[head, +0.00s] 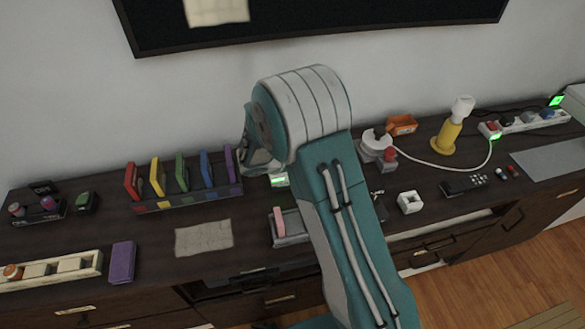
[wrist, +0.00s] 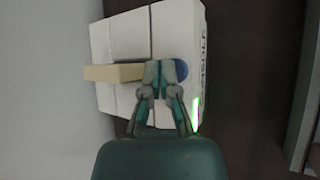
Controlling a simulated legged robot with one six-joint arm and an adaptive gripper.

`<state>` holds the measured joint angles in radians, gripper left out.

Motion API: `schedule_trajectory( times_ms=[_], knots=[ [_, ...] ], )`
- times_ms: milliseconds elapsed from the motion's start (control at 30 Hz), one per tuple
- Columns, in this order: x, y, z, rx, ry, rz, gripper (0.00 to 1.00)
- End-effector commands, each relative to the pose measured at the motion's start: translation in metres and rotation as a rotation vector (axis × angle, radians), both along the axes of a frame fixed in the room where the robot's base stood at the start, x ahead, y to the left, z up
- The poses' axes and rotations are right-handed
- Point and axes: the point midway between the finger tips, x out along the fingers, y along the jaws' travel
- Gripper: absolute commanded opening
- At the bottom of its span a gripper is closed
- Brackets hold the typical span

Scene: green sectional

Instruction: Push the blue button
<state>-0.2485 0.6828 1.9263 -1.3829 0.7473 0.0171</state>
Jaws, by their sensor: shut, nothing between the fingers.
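The blue button (wrist: 181,71) shows in the wrist view as a small round blue disc on a white panelled box. My gripper (wrist: 158,72) is shut and empty, with its fingertips over the box just left of the button and partly covering it. I cannot tell whether the fingertips touch it. In the head view my arm hides the button and the fingertips. A white device with a green light (head: 279,181) shows beside the arm there.
A tan block (wrist: 113,73) sticks out left of my fingertips. The dark cabinet top holds a rack of coloured slabs (head: 187,199), a pink-topped holder (head: 290,229), a white cube (head: 410,202), a yellow-handled item (head: 445,137) and a remote (head: 464,185). A paper sheet (head: 204,238) lies left of my arm.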

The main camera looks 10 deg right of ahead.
Motion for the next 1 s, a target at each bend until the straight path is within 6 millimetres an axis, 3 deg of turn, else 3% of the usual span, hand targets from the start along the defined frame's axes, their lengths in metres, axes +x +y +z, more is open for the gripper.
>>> schedule_trajectory(
  times_ms=[700, 1000],
  knots=[
    [-0.001, 0.000, -0.006, 0.001, 0.000, -0.001, 0.00],
    [0.000, 0.000, 0.005, 0.001, -0.001, -0.001, 0.00]
  ],
)
